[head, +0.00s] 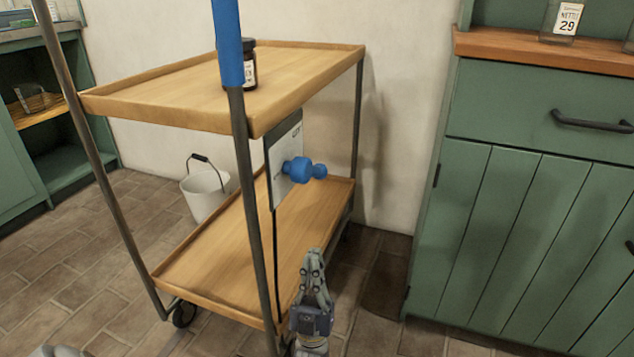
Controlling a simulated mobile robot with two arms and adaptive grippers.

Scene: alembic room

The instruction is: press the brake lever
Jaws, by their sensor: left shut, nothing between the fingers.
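The brake lever (303,170) is a blue knobbed handle that sticks out to the right from a pale plate (284,158) on the side of a two-shelf wooden cart (185,121). My left gripper (313,254) is shut and empty. In the picture it is below the lever, in front of the cart's lower shelf, pointing up and apart from the lever. My right gripper is not in view.
A dark jar (249,68) stands on the cart's top shelf, partly behind a blue-sleeved post (228,45). A white bucket (204,192) stands behind the cart. A green cabinet (520,220) is at the right, with a narrow floor gap beside the cart.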

